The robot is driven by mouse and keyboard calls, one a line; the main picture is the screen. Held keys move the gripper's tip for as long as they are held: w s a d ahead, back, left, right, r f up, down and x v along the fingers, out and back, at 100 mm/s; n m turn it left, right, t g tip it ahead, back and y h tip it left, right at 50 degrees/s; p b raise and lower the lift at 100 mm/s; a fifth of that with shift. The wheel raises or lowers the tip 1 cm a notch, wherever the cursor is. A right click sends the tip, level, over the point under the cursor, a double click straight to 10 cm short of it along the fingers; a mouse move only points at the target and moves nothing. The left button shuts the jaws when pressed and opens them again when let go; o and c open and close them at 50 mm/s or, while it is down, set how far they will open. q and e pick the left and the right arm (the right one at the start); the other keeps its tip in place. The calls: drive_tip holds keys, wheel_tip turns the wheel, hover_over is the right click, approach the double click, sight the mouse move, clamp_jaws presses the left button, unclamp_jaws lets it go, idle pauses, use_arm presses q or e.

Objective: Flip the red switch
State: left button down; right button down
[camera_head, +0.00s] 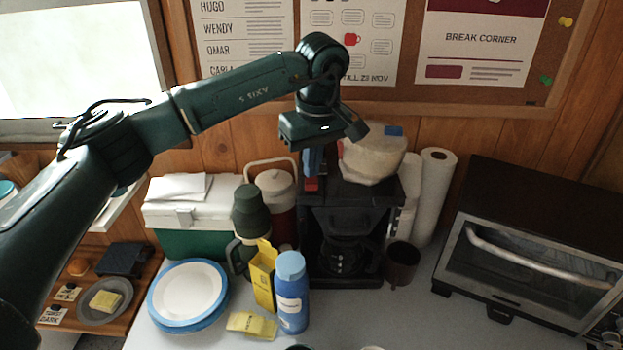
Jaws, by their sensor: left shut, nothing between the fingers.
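A small red patch, which looks like the red switch (311,184), shows at the upper left of the black coffee maker (350,222) on the counter. My left arm reaches in from the left, and its gripper (313,170) points down right above the red patch. The left gripper's fingers are shut and hold nothing. They partly hide the red switch, and I cannot tell whether they touch it or which way it is set. A glass pot sits in the front of the coffee maker. My right gripper is not in view.
A white bundle (374,156) sits on top of the coffee maker. A red jug (276,195), green flask (250,215), blue bottle (291,290) and plates (187,294) stand left of it. A dark cup (401,264), paper roll (434,195) and toaster oven (540,250) stand right.

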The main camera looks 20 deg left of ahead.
sight(312, 183)
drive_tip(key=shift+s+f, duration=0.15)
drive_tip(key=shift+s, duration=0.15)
use_arm(q)
drive_tip(key=shift+f+b, duration=0.3)
drive_tip(key=shift+f, duration=0.2)
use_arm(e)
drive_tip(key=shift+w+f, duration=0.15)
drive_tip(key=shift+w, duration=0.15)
